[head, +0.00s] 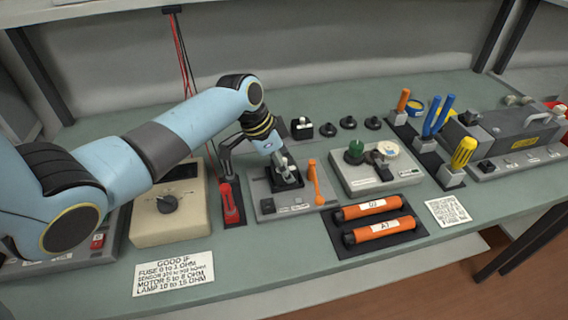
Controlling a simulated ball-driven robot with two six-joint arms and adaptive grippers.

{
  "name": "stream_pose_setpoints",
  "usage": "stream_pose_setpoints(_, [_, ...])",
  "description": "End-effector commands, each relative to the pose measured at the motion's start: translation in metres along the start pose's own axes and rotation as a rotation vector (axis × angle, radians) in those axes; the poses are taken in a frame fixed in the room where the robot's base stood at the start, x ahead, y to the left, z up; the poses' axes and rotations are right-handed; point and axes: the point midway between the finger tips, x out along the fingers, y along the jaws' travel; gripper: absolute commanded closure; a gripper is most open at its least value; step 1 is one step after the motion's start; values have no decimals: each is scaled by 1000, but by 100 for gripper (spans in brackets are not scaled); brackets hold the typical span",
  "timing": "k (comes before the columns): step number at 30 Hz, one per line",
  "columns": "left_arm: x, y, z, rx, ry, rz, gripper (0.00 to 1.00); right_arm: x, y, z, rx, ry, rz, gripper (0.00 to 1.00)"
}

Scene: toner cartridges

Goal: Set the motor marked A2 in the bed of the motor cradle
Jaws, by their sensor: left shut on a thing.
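The motor cradle (268,211) is a grey block near the middle of the bench, with a dark bed and an orange lever (313,182) standing up at its right side. My left gripper (286,168) reaches down over the dark bed, left of the lever. It is shut on the motor, which is mostly hidden by the fingers and hard to tell from the dark bed. The mark A2 cannot be read, and I cannot tell whether the motor touches the bed. My right gripper is not in view.
Two orange cartridges (365,209) lie in a black tray in front. A grey fixture (353,181) with green and white parts stands right of the cradle. A beige meter (150,224) and a red-handled tool (229,198) are left. Small black parts (348,122) stand behind.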

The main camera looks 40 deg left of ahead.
Motion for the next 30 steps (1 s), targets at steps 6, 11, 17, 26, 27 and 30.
stream_pose_setpoints(6, [2,0,0,1,2,-1,83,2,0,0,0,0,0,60])
stream_pose_setpoints(11, [2,0,0,1,2,-1,40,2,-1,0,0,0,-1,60])
stream_pose_setpoints(17, [2,0,0,0,1,0,22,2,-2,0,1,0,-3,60])
stream_pose_setpoints(26, [-4,0,1,1,-1,-1,22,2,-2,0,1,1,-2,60])
stream_pose_setpoints(27, [-9,-1,1,0,1,-2,22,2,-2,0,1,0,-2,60])
stream_pose_setpoints(30, [-28,-1,1,3,0,-4,22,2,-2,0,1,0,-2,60])
